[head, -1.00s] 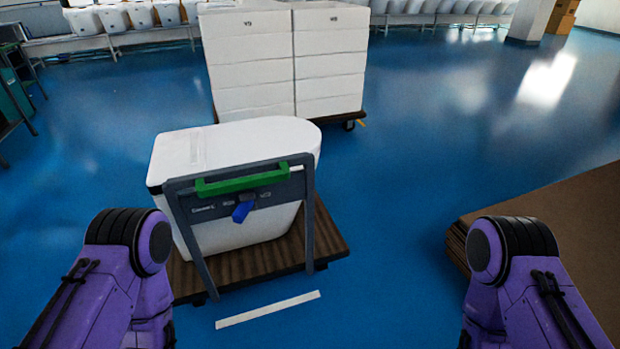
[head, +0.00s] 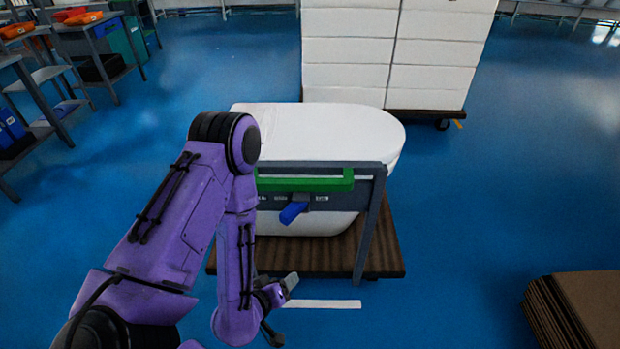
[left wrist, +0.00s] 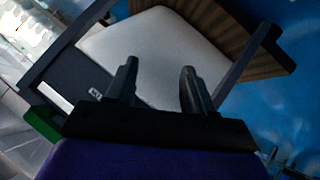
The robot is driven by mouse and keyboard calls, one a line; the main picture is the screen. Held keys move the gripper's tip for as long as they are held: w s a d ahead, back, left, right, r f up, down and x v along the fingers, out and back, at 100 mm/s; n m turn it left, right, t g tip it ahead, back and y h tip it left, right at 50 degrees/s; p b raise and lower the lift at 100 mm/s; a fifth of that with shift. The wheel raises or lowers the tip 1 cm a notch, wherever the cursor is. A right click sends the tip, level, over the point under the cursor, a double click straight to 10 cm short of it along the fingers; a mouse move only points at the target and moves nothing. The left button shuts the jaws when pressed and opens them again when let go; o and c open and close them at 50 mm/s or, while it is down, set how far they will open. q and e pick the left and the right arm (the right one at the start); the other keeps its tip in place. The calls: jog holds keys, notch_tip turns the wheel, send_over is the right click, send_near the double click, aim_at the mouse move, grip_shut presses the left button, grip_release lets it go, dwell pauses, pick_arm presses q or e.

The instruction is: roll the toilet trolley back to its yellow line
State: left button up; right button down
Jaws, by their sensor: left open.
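The toilet trolley has a brown wooden deck (head: 385,256) with a white toilet (head: 340,130) on it and a grey handle frame (head: 367,225) with a green bar (head: 310,184) at the near side. A blue tag (head: 292,213) hangs below the bar. My left gripper (head: 286,290) is low, in front of the frame's near side, apart from the green bar. In the left wrist view its two fingers (left wrist: 158,85) are open and empty, with the frame and the white toilet (left wrist: 150,45) beyond. My right gripper is out of view.
A whitish floor line (head: 322,304) lies just in front of the deck; no yellow line is clear. Stacked white boxes (head: 390,50) on a cart stand behind. Brown cardboard sheets (head: 580,305) lie at right. Tables stand at left. Blue floor is open at right.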

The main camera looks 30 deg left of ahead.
pick_arm(q)
jog(key=w+r+n+t, duration=0.3)
jog(key=w+r+t, duration=0.1)
jog(key=r, duration=0.2)
jog(key=n+t+y, duration=0.2)
jog(key=n+t, duration=0.3)
jog(key=n, duration=0.1)
send_near(297, 188)
jog(key=w+f, duration=0.1)
jog(key=shift+n, duration=0.4)
jog(key=x, duration=0.3)
jog(key=b+x, duration=0.1)
jog(key=x, duration=0.2)
jog(key=r+x, duration=0.1)
jog(key=x, duration=0.3)
jog(key=shift+a+b, duration=0.15)
jog(key=shift+b, duration=0.25)
jog(key=shift+w, duration=0.35)
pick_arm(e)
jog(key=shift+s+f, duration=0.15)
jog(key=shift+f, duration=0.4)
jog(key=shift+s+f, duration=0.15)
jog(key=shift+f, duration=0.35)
pick_arm(q)
grip_shut()
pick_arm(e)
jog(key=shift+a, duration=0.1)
